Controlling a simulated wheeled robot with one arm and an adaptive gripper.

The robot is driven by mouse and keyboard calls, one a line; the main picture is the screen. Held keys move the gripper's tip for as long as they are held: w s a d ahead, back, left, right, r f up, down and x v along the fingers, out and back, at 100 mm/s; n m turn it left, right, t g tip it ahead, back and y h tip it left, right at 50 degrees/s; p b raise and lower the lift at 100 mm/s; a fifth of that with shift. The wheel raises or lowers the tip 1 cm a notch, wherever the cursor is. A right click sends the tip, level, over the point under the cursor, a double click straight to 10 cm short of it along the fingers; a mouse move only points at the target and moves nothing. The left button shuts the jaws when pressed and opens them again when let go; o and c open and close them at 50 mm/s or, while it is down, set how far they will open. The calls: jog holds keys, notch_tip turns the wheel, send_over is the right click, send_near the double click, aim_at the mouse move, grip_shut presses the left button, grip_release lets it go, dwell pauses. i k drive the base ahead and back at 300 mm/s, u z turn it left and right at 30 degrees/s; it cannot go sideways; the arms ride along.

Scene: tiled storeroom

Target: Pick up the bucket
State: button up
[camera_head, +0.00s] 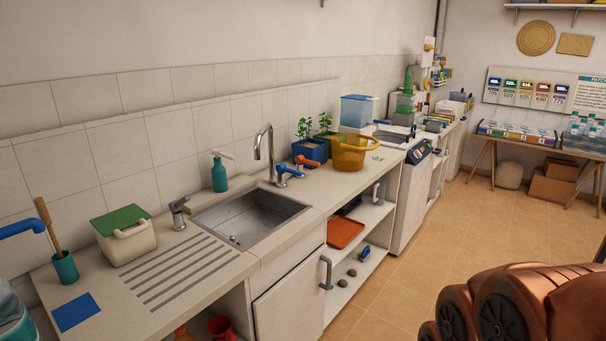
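A yellow bucket (350,154) stands upright on the light counter, right of the sink and close to the counter's front edge. Its rim is wide and open at the top. Its inside is mostly hidden from this angle. Nothing is touching it from my side. My gripper is not in view.
A sink (249,215) with a tall tap is further left. Open shelves (352,232) lie below; the tiled floor (455,215) is clear.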

aim_at(348, 150)
jog(key=i, duration=0.4)
jog(key=z, duration=0.95)
jog(key=i, duration=2.85)
jog(key=u, duration=2.65)
